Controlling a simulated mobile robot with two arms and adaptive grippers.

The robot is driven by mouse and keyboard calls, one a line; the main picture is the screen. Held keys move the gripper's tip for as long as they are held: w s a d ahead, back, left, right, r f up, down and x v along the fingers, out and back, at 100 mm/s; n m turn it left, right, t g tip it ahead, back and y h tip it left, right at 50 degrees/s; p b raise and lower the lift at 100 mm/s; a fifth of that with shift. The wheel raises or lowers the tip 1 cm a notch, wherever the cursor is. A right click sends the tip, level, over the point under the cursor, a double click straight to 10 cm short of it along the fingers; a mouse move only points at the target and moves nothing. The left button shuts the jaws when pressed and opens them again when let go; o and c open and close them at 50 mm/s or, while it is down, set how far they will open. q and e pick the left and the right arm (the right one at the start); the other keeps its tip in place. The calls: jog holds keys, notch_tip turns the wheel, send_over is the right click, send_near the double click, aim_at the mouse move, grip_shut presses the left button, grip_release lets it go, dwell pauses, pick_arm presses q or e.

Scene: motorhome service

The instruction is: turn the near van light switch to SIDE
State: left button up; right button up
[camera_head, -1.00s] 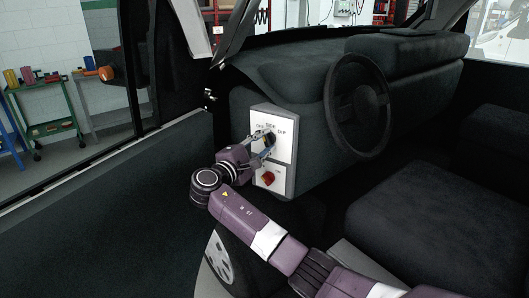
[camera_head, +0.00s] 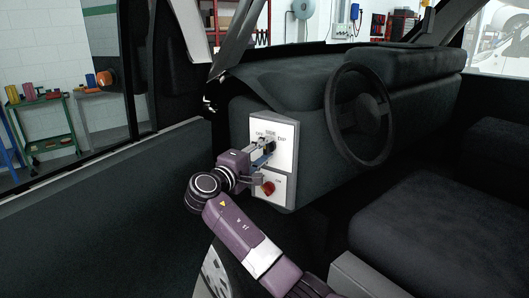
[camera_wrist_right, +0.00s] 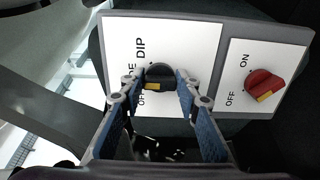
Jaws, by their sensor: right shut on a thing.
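The light switch is a black knob (camera_head: 270,146) on the upper white plate of a grey panel left of the steering wheel. In the head view OFF, SIDE and DIP labels stand above it. In the right wrist view the knob (camera_wrist_right: 159,72) has a yellow mark low on its face; I cannot tell which label it points at. My right gripper (camera_head: 264,153) is shut on the knob, its two blue-padded fingers (camera_wrist_right: 160,88) on either side. The fingers partly hide the SIDE and OFF labels in the wrist view. My left gripper is not in view.
A red knob (camera_head: 268,188) with ON and OFF labels sits on the lower plate, close below my right gripper. The steering wheel (camera_head: 359,115) stands to the right of the panel, and the open door (camera_head: 110,215) is on the left. A dark seat (camera_head: 430,215) fills the lower right.

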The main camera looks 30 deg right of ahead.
jog(key=shift+f, duration=0.1)
jog(key=o, duration=1.2)
jog(key=shift+c, duration=0.2)
jog(key=v, duration=1.2)
